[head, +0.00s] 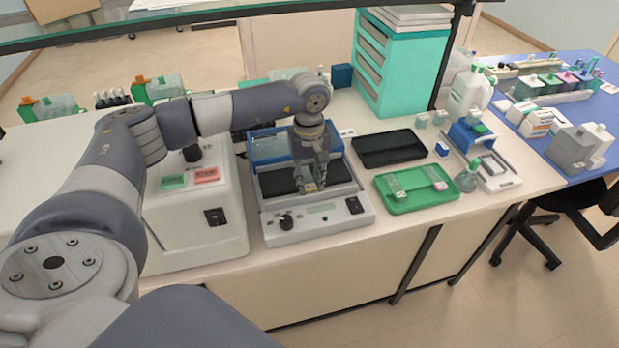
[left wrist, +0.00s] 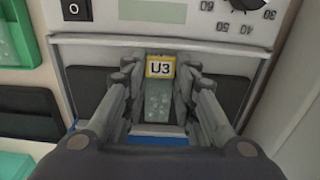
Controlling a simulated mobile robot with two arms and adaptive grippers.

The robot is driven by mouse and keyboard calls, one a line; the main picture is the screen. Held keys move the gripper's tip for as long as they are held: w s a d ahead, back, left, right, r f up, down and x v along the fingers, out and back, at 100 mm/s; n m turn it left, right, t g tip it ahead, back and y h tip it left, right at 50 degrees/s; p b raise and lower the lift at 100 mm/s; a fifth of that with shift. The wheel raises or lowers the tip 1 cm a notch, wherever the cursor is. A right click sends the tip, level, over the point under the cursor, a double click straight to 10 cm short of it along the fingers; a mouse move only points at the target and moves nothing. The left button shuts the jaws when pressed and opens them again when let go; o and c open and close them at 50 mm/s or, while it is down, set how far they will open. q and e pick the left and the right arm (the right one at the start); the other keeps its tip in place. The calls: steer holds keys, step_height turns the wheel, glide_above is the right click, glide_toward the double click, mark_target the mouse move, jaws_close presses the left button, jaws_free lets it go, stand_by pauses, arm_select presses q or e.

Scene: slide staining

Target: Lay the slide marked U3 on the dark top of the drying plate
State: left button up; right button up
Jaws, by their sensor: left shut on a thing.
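The slide marked U3 (left wrist: 158,104) is clear with a yellow-edged label, seen in the left wrist view between the fingers of my left gripper (left wrist: 160,78). The fingers are shut on its sides. In the head view my left gripper (head: 313,184) points down over the drying plate (head: 336,222), a white device with a knob and a dark top (head: 276,183). The dark top also shows on both sides of the fingers in the left wrist view (left wrist: 235,93). I cannot tell whether the slide touches it. My right gripper is not in view.
A blue-framed container (head: 268,150) stands at the back of the plate. To the right are a black tray (head: 390,148) and a green tray (head: 415,202) with slides. A white machine (head: 195,235) stands close on the left.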

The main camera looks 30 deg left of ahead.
arm_select(q)
steer(key=shift+f+b, duration=0.25)
steer(key=shift+b, duration=0.05)
stand_by(0.4)
steer(key=o, duration=1.2)
steer(key=shift+c, duration=0.2)
steer(key=shift+r, duration=0.2)
step_height(320, 180, up, 12)
steer(key=shift+f, duration=0.15)
steer(key=shift+s+f, duration=0.1)
